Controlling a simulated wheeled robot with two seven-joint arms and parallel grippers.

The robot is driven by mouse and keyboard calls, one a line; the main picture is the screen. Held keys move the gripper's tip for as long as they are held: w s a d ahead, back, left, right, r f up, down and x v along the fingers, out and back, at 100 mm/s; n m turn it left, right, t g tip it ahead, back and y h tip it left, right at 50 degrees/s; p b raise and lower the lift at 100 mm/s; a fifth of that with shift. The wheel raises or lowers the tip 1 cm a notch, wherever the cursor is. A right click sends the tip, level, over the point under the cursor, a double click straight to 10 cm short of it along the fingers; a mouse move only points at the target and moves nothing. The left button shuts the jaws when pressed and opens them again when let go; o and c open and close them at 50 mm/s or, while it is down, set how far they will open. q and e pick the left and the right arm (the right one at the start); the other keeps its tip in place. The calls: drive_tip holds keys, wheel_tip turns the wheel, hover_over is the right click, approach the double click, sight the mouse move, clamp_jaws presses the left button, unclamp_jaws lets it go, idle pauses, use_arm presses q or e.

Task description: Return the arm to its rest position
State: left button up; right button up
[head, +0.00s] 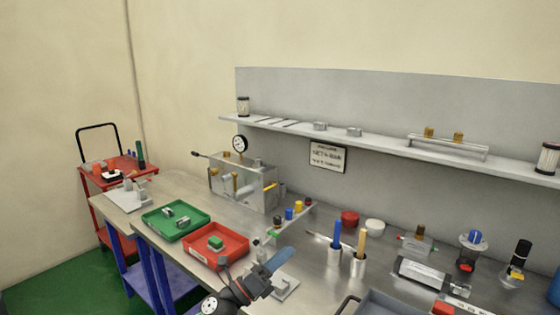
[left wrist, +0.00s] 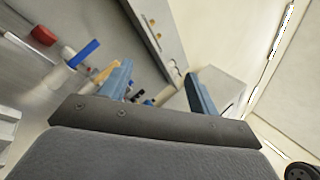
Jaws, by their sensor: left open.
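My left gripper (head: 281,258) is at the bottom middle of the head view, above the front part of the steel bench (head: 318,278). In the left wrist view its two blue fingers (left wrist: 158,80) stand wide apart, with nothing held between them. My right gripper is in neither view. The left forearm comes up from the bottom edge and hides part of the bench.
A red tray (head: 236,257) and a green tray (head: 155,228) lie left of my left gripper. A clear tank (head: 262,190) stands behind. Cups with blue and yellow handled tools (head: 357,268) stand to the right. A shelf (head: 385,146) runs along the wall.

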use_arm(q)
drive_tip(key=s+a+f+n+t+y, duration=0.2)
drive_tip(key=s+a+f+n+y, duration=0.1)
drive_tip(key=a+f+n+y, duration=0.9)
drive_tip(key=s+a+f+n+t+y, duration=0.1)
drive_tip(key=s+a+f+n+y, duration=0.35)
drive_tip(key=n, duration=1.15)
drive_tip(key=s+a+f+n+g+y, duration=0.1)
drive_tip(key=s+a+f+n+g, duration=0.2)
drive_tip(key=s+f, duration=0.45)
drive_tip(key=s+a+f+n+g+y, duration=0.1)
drive_tip(key=s+f+n+g, duration=0.3)
drive_tip(key=s, duration=0.6)
drive_tip(key=s+a+f+n+g+y, duration=0.1)
drive_tip(key=s+f+g, duration=0.4)
drive_tip(key=s, duration=0.4)
drive_tip(key=s+d+f+g, duration=0.1)
drive_tip(key=d+f, duration=0.1)
drive_tip(key=f, duration=1.3)
drive_tip(key=s+d+f+g, duration=0.1)
drive_tip(key=d+f, duration=0.1)
drive_tip(key=f, duration=1.4)
drive_tip(key=shift+s+d+f+h, duration=0.25)
drive_tip(key=shift+h, duration=0.2)
